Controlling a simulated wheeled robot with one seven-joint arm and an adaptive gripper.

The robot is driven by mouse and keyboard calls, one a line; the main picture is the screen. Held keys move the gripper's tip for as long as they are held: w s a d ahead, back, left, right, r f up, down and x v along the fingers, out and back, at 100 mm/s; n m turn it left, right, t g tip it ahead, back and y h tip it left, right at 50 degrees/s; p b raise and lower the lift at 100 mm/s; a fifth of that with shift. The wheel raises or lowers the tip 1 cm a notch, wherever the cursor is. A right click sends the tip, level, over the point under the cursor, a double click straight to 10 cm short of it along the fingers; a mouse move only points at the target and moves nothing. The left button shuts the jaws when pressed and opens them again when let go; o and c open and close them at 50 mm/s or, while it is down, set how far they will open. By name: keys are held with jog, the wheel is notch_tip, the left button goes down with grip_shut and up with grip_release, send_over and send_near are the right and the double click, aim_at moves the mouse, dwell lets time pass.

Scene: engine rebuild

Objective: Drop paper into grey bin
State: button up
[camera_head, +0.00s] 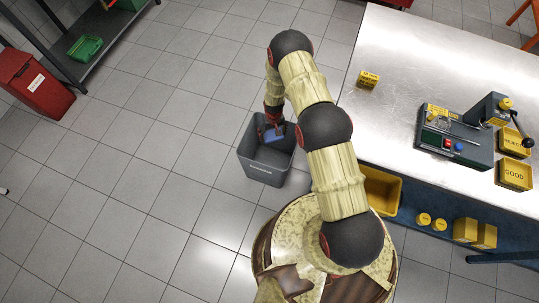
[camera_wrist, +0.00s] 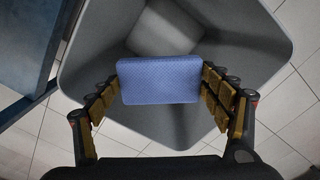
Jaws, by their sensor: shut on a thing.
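The grey bin (camera_head: 265,166) stands on the tiled floor left of the metal workbench, with lettering on its front. My gripper (camera_head: 272,122) is above the bin's opening. It is shut on a blue folded paper (camera_head: 270,135). In the wrist view the blue paper (camera_wrist: 160,80) is pinched between the two padded fingers of my gripper (camera_wrist: 160,86). The open grey bin (camera_wrist: 265,45) lies beneath it, and its inside floor shows behind the paper. I cannot tell from these views how far the paper is below or above the rim.
The metal workbench (camera_head: 400,90) on the right carries a test device (camera_head: 455,140) and yellow boxes. A yellow bin (camera_head: 382,190) is under its edge. A red bin (camera_head: 35,82) and a shelf with a green tray (camera_head: 85,47) stand at the upper left. Floor left of the grey bin is clear.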

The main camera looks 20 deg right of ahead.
jog(key=shift+f, duration=0.7)
jog(key=o, duration=1.2)
notch_tip(320, 180, up, 12)
